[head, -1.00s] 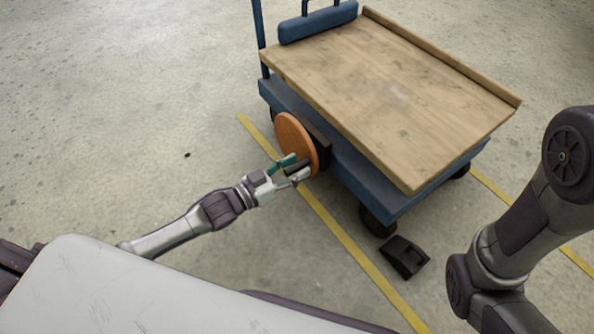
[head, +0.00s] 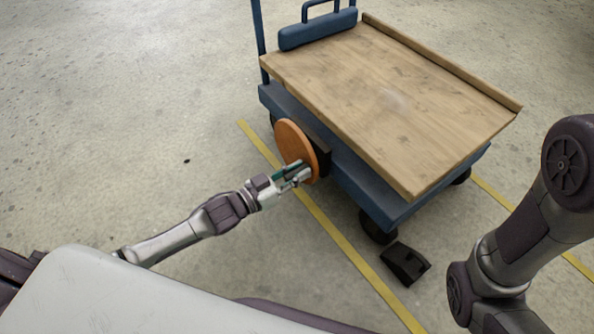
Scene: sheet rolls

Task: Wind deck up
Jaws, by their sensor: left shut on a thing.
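The cart's wooden deck (head: 400,95) lies flat over a blue base (head: 400,205) and has a raised lip along its far right edge. An orange disc-shaped wheel (head: 290,143) stands on a dark block at the cart's near left side. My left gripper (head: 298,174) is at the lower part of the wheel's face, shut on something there. What it holds is mostly hidden by the fingers; it looks like the wheel's crank grip. My right arm shows at the right edge, but its gripper is out of view.
A blue toolbox-like piece with a handle (head: 318,30) sits at the deck's far left end by a blue post. A black wedge (head: 405,262) lies on the floor near the cart's front caster (head: 377,226). Yellow lines (head: 335,238) mark the floor.

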